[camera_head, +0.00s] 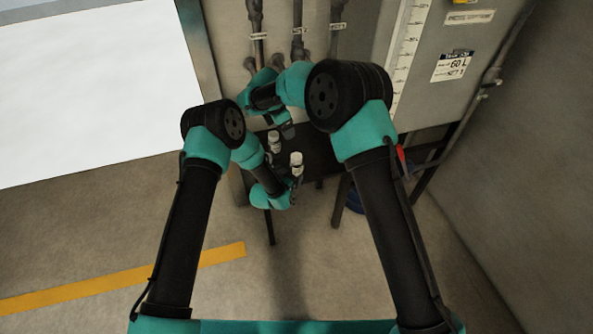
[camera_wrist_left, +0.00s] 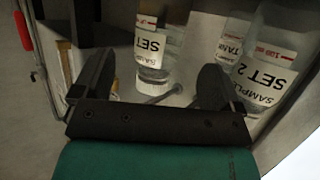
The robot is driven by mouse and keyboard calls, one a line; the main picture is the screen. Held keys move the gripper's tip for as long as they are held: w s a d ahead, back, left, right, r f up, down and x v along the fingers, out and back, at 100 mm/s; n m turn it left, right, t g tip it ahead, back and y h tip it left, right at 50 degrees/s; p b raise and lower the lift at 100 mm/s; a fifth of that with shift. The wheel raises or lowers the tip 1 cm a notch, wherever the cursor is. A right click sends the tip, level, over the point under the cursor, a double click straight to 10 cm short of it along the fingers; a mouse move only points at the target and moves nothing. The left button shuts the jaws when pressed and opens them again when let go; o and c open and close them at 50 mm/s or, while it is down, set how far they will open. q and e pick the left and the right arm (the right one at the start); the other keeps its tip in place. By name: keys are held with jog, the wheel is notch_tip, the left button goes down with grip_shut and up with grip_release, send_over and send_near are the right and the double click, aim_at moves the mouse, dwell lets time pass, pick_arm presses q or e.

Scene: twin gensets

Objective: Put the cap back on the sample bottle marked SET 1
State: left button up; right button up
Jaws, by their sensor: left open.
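In the left wrist view, the sample bottle (camera_wrist_left: 153,62) carries an upside-down label reading SET, with its number hard to read. It stands between the fingers of my open left gripper (camera_wrist_left: 160,72), with gaps showing at both sides. A pale round end shows at the bottle's near end; I cannot tell whether it is a cap or a bare neck. In the head view, my left gripper (camera_head: 294,184) is low beside a small white-topped bottle (camera_head: 297,160). My right gripper (camera_head: 287,130) is small and dark near the panel; its jaws and any cap there cannot be made out.
A bottle marked SET 2 (camera_wrist_left: 268,75) and one marked TANK (camera_wrist_left: 236,38) stand close by. Another white-topped bottle (camera_head: 274,139) is near my right gripper. A grey tank (camera_head: 450,60) with a level scale is at the right; pipes (camera_head: 297,30) run above.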

pick_arm(q)
jog(key=shift+x, duration=3.6)
jog(key=shift+c, duration=0.2)
jog(key=c, duration=1.7)
grip_shut()
pick_arm(e)
jog(key=n+y, duration=0.3)
jog(key=n, duration=0.1)
send_over(297, 156)
jog(key=s, duration=0.2)
notch_tip(297, 156, down, 4)
jog(key=shift+s+d+f+n, duration=0.1)
jog(key=shift+d+f+n, duration=0.25)
jog(key=shift+f+n, duration=0.2)
jog(key=f, duration=0.4)
jog(key=w+f, duration=0.1)
jog(key=f, duration=0.3)
jog(key=w+f, duration=0.1)
jog(key=f, duration=0.2)
jog(key=shift+a+f, duration=0.35)
jog(key=shift+f, duration=0.05)
